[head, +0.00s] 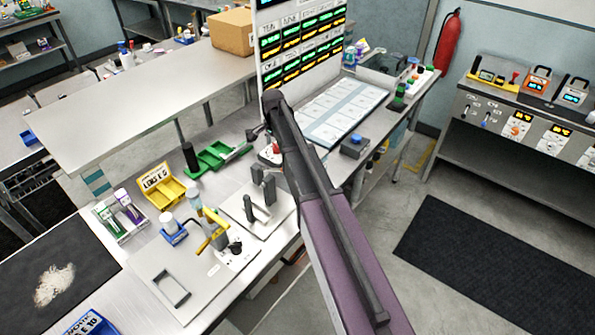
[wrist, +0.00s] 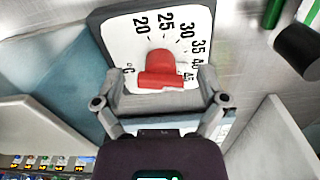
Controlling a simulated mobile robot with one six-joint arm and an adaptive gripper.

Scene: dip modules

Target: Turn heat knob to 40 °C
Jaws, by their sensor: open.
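The heat knob (wrist: 163,70) is red, with a rounded upper part and a crossbar below it. It sits on a white dial plate (wrist: 120,40) in a dark frame. The dial is marked from 20 to 45, and °C shows at its lower left. The 40 mark is to the right of the knob. Which mark the knob points at is unclear. My gripper (wrist: 158,79) is open, with one finger at each side of the knob, apparently apart from it. In the head view my arm hides my gripper, and a small red part (head: 276,148) shows beside the arm.
In the head view the bench holds a green tray (head: 211,158), a yellow bin (head: 165,189) and a grey plate with a yellow-handled device (head: 213,236). A display board (head: 300,50) stands behind my arm. In the wrist view a dark cylinder (wrist: 298,48) is at upper right.

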